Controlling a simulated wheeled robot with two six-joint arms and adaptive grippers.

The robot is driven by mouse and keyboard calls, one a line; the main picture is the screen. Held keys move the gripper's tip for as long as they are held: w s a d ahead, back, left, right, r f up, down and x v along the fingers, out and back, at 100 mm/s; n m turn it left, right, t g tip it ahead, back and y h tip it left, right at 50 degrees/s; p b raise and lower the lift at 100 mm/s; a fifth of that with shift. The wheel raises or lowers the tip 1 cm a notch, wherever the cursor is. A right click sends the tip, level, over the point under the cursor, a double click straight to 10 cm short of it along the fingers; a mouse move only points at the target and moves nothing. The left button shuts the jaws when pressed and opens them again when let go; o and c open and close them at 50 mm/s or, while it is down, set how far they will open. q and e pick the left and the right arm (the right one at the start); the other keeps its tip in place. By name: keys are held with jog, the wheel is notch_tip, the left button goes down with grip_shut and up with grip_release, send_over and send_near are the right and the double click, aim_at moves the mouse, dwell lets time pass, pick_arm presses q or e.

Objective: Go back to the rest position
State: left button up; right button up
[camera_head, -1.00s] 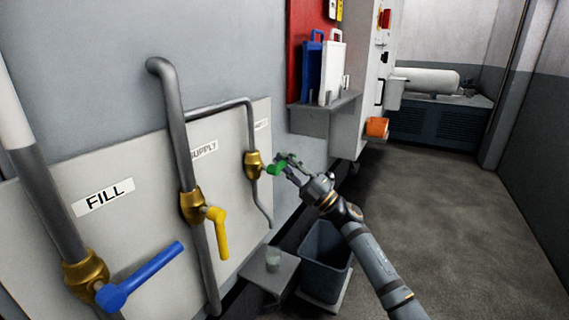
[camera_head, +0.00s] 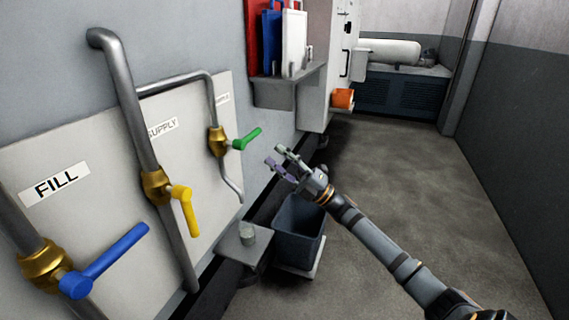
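My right gripper (camera_head: 280,162) is in the middle of the camera_head view, above the dark bin. Its two fingers are spread apart with nothing between them. It is clear of the green valve handle (camera_head: 247,139), which lies to its upper left and points out to the right, tilted slightly up. The yellow valve handle (camera_head: 186,209) hangs downward on the middle pipe. The blue valve handle (camera_head: 105,262) sticks out to the right at lower left. My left gripper is not in the view.
A wall panel with a FILL label (camera_head: 55,187) carries the pipes. A wall shelf (camera_head: 285,88) holds blue and white boards. Open floor (camera_head: 430,180) lies to the right.

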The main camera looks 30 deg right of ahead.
jog(key=shift+v, duration=1.2)
